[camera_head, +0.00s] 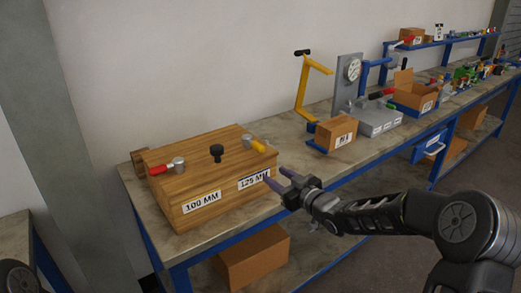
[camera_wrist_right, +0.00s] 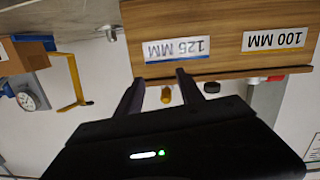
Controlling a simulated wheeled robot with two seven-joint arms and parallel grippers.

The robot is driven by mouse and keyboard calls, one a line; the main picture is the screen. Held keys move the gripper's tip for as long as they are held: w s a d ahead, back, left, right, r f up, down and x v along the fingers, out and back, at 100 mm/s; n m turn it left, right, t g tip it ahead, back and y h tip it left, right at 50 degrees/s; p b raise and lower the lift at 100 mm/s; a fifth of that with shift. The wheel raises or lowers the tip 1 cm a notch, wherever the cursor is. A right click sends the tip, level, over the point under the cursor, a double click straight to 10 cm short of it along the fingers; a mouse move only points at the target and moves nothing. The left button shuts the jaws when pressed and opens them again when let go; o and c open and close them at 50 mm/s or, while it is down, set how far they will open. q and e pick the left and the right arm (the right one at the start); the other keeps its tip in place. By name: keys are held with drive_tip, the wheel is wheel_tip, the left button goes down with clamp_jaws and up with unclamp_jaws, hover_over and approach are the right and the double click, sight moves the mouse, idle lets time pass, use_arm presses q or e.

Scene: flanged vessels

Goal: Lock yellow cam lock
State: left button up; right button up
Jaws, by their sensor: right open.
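The yellow cam lock (camera_head: 258,146) is on the top right of a wooden box (camera_head: 185,170), with its handle pointing right beside a grey metal post (camera_head: 247,138). In the right wrist view, which looks upside down, the yellow handle end (camera_wrist_right: 166,96) shows between the finger lines, beyond the tips. My right gripper (camera_head: 276,177) is open and empty, just right of the box's front near the "125 MM" label (camera_head: 254,180), lower than the yellow handle. No contact with the handle is visible. My left gripper is not in view.
A red-handled cam lock (camera_head: 166,168) and a black knob (camera_head: 216,151) also stand on the box top. To the right are a cardboard box (camera_head: 336,134), a yellow clamp-like frame (camera_head: 302,90) and a grey gauge stand (camera_head: 346,85). A wall is behind the bench.

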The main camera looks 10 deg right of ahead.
sight(264, 150)
drive_tip(key=r+n, duration=0.1)
drive_tip(key=r, duration=0.1)
drive_tip(key=r+y, duration=0.1)
drive_tip(key=r, duration=0.1)
drive_tip(key=r+n, duration=0.1)
drive_tip(key=r, duration=0.1)
drive_tip(key=shift+w+a+n+t+y, duration=0.15)
drive_tip(key=shift+w+n+t+y, duration=0.15)
drive_tip(key=shift+w+t+y, duration=0.1)
drive_tip(key=shift+p+x, duration=0.95)
drive_tip(key=shift+x, duration=2.95)
drive_tip(key=shift+f, duration=0.1)
drive_tip(key=shift+c, duration=0.3)
clamp_jaws()
